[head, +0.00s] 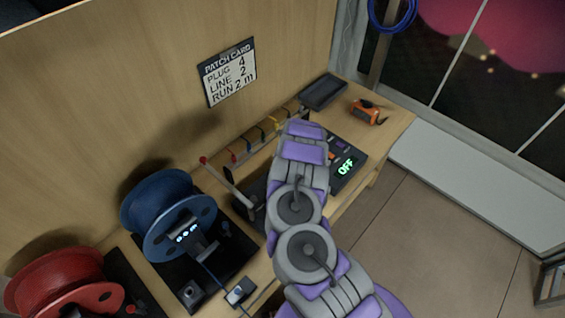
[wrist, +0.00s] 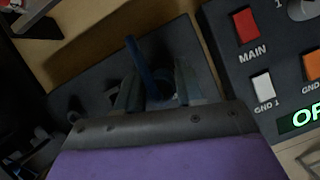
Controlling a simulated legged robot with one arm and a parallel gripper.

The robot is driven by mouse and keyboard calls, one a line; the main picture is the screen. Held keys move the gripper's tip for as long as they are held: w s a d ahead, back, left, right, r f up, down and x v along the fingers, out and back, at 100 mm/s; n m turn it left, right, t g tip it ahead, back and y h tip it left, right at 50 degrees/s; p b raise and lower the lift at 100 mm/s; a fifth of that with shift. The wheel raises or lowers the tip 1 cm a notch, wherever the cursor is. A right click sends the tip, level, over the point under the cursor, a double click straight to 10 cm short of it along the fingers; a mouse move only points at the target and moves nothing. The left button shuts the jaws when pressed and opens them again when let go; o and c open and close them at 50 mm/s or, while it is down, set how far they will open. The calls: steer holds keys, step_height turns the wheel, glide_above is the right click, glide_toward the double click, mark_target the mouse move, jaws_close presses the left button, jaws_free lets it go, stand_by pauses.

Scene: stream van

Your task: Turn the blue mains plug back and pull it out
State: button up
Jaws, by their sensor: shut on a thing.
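The blue mains plug (wrist: 143,68) shows in the wrist view as a dark blue upright piece between the fingers. It stands over a dark panel (wrist: 90,82). My gripper (wrist: 157,80) is shut on the plug, with a grey finger on each side. The plug's lower end and its socket are hidden by the fingers and shadow, so I cannot tell its turn angle. In the head view my own arm covers the plug and my gripper. The control box's display (head: 344,167) reads OFF.
The wrist view shows a red MAIN switch (wrist: 246,25), a white switch (wrist: 262,86) and an orange switch (wrist: 312,65) close right of my gripper. A blue cable reel (head: 160,205) and a red reel (head: 60,280) stand left. An orange item (head: 367,112) and black tray (head: 323,91) lie behind.

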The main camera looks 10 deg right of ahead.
steer(key=shift+r+p, duration=0.65)
steer(key=shift+p, duration=0.05)
steer(key=shift+r+p, duration=1.5)
steer(key=shift+p, duration=0.2)
